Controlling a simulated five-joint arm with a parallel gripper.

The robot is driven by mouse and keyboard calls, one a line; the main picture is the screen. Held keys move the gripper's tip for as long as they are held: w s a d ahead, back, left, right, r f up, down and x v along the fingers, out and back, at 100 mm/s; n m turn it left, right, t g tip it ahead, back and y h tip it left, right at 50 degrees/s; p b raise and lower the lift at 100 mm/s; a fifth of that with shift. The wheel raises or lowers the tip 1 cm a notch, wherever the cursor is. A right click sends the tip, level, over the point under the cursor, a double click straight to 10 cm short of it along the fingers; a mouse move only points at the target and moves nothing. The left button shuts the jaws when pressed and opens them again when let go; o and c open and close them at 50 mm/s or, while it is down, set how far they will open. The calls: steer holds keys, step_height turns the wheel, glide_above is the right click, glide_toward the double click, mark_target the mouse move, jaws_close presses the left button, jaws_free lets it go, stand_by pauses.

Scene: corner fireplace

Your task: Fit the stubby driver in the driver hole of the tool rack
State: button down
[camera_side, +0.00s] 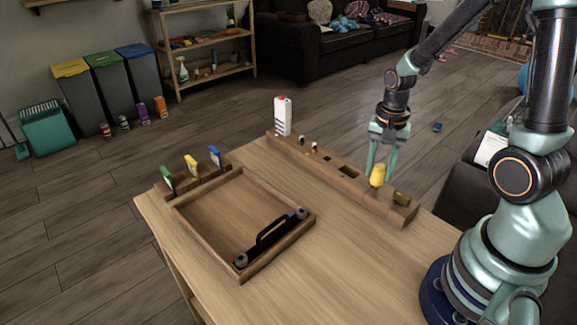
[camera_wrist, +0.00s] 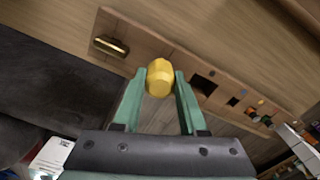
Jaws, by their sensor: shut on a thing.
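The stubby driver (camera_side: 377,175) has a fat yellow handle, which also shows in the wrist view (camera_wrist: 160,77). My gripper (camera_side: 379,166) is shut on the handle and points down at the rack; in the wrist view its fingers (camera_wrist: 160,88) flank the handle. The tool rack (camera_side: 298,151) is a long wooden bar along the table's far edge. The handle is close over the rack, between a square dark opening (camera_wrist: 203,85) and a brass-coloured block (camera_wrist: 112,46). The driver's lower end and any hole under it are hidden, so I cannot tell whether it is inserted.
A white bottle-like item (camera_side: 283,116) stands at the rack's far left end. A wooden tray (camera_side: 218,226) with a black handled tool (camera_side: 270,237) lies in front. Several coloured tools (camera_side: 191,165) stand in a small holder at the left. The table's front right is bare.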

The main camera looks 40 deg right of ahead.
steer(key=shift+f, duration=0.65)
steer(key=shift+c, duration=1.9)
jaws_free()
step_height(320, 180, up, 11)
steer(key=shift+r, duration=0.1)
steer(key=a+r+n+t, duration=0.5)
steer(key=a+r+n, duration=0.3)
steer(key=n, duration=0.5)
steer(key=shift+s+a+n+t, duration=0.25)
steer(key=shift+a+n+t, duration=0.05)
steer(key=shift+a, duration=0.65)
